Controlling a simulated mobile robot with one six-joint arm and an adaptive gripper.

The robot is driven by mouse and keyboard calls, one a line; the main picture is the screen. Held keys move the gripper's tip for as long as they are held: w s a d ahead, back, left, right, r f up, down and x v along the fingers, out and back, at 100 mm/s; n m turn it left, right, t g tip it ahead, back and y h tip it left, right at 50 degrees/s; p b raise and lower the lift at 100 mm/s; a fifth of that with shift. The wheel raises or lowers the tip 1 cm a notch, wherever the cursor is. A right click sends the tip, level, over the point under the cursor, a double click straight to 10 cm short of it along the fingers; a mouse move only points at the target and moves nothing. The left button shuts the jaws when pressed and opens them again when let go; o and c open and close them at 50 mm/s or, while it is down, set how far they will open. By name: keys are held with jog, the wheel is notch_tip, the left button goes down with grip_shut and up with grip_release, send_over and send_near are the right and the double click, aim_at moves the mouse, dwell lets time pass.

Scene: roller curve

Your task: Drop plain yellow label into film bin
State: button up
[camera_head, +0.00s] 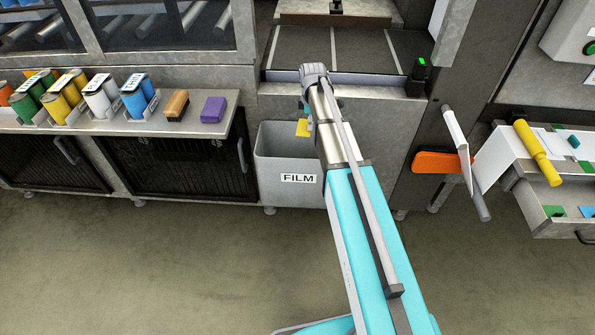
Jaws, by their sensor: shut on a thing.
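The plain yellow label (302,128) shows as a small yellow piece just left of my arm's wrist, over the opening of the film bin. My gripper (304,112) is mostly hidden behind my wrist and is shut on the label. The film bin (284,162) is a light grey open box with a "FILM" sign on its front, standing against the machine below the bench height. My arm covers the bin's right side, and the bin's floor is hidden. The exact height of the label above the rim cannot be told.
A shelf (218,128) at left holds several coloured rolls, a wooden-handled block (177,104) and a purple block (213,109). The floor in front is clear.

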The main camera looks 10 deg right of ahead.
jog(key=shift+f+b, duration=1.9)
jog(key=shift+f, duration=0.3)
jog(key=o, duration=0.8)
jog(key=shift+r, duration=0.25)
